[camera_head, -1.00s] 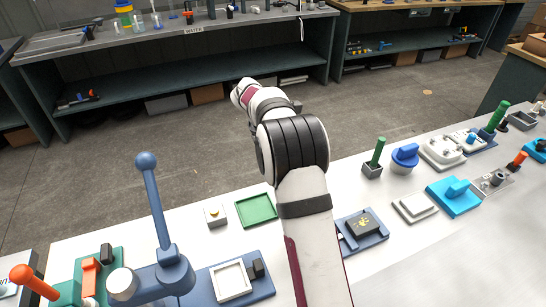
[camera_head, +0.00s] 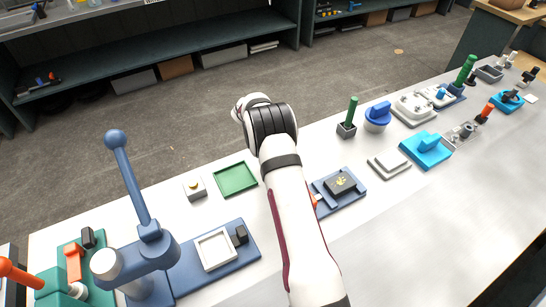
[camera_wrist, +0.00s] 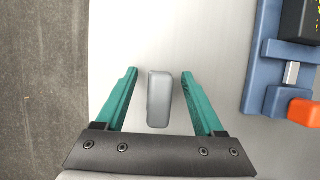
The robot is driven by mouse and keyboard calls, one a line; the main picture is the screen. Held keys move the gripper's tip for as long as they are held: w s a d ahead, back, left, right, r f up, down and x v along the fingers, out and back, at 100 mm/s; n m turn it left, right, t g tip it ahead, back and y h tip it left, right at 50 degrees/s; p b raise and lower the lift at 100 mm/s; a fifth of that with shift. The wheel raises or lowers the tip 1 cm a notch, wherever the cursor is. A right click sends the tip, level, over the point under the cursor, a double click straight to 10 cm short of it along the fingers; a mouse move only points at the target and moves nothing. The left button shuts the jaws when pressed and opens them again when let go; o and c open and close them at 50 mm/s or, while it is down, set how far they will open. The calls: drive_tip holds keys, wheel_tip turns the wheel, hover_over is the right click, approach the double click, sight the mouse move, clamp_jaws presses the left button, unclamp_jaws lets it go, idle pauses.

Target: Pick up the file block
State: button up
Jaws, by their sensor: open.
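A small grey block with rounded edges, which looks like the file block (camera_wrist: 159,98), lies on the pale bench top in the wrist view. My gripper (camera_wrist: 160,74) is open, with one green finger to the left of the block and one to the right. A gap shows on both sides, so neither finger appears to touch it. I cannot tell the height of the fingers over the bench. In the head view the block and my fingers are not visible; my arm covers that part of the bench.
In the wrist view a blue fixture (camera_wrist: 257,76) with an orange knob (camera_wrist: 302,112) stands right of my gripper. The bench edge and floor are at the left. In the head view a green tray (camera_head: 236,180) and a blue-framed white plate (camera_head: 214,250) lie left of my arm.

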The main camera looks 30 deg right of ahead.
clamp_jaws()
drive_tip(key=shift+r, duration=0.1)
idle(0.3)
drive_tip(key=r, duration=0.4)
drive_tip(key=shift+s+d+r, duration=0.2)
drive_tip(key=shift+s+r, duration=0.05)
drive_tip(key=s+d+r, duration=0.6)
drive_tip(key=s, duration=0.2)
drive_tip(key=shift+s+d+r, duration=0.2)
drive_tip(key=shift+s+d, duration=0.1)
drive_tip(key=shift+s, duration=0.1)
